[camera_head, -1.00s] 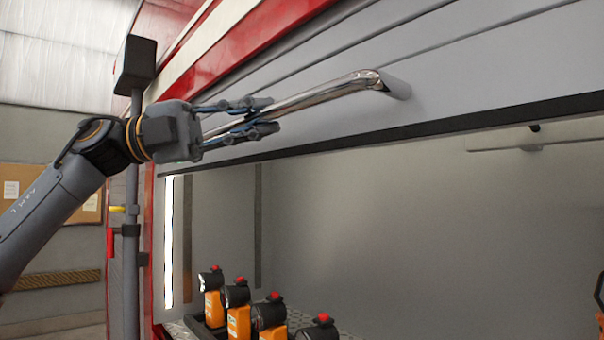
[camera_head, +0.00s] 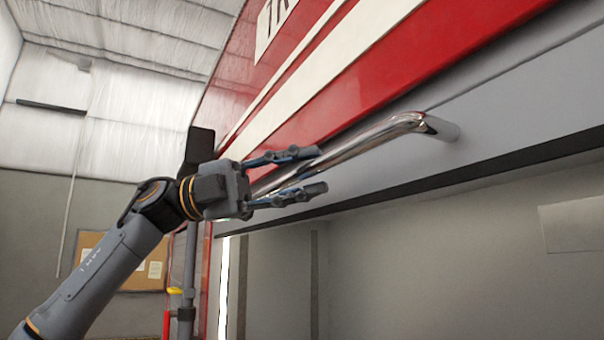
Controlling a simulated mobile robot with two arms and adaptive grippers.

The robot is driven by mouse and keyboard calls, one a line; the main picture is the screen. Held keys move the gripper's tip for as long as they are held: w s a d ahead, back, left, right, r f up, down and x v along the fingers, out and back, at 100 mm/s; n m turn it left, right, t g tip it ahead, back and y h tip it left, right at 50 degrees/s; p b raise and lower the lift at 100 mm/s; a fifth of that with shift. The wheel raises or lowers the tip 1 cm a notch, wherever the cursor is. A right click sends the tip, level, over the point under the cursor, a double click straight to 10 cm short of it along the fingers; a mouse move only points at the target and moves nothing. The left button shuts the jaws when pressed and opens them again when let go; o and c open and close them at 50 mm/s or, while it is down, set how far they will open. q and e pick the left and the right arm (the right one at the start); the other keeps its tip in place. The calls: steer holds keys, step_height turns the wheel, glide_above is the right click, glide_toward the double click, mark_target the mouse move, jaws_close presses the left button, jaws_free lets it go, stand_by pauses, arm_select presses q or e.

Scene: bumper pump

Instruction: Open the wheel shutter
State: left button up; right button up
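The wheel shutter (camera_head: 490,132) is a grey slatted panel, raised high, with a black strip (camera_head: 440,186) along its bottom edge. A shiny chrome bar handle (camera_head: 365,138) is fixed across it. My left gripper (camera_head: 312,171) is at the handle's left part, its two fingers apart, one above and one below the bar. The fingers look open around the bar; contact cannot be made out. The handle's left end is hidden behind the gripper. My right gripper is not in view.
Below the shutter is an open compartment (camera_head: 410,255) with grey walls and a bright light strip (camera_head: 223,285) at its left edge. A dark post (camera_head: 190,255) stands just left. The red truck body (camera_head: 420,45) rises above. A notice board (camera_head: 140,270) hangs behind.

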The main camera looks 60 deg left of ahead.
arm_select(q)
steer(key=v, duration=1.2)
steer(key=shift+f, duration=0.1)
stand_by(0.5)
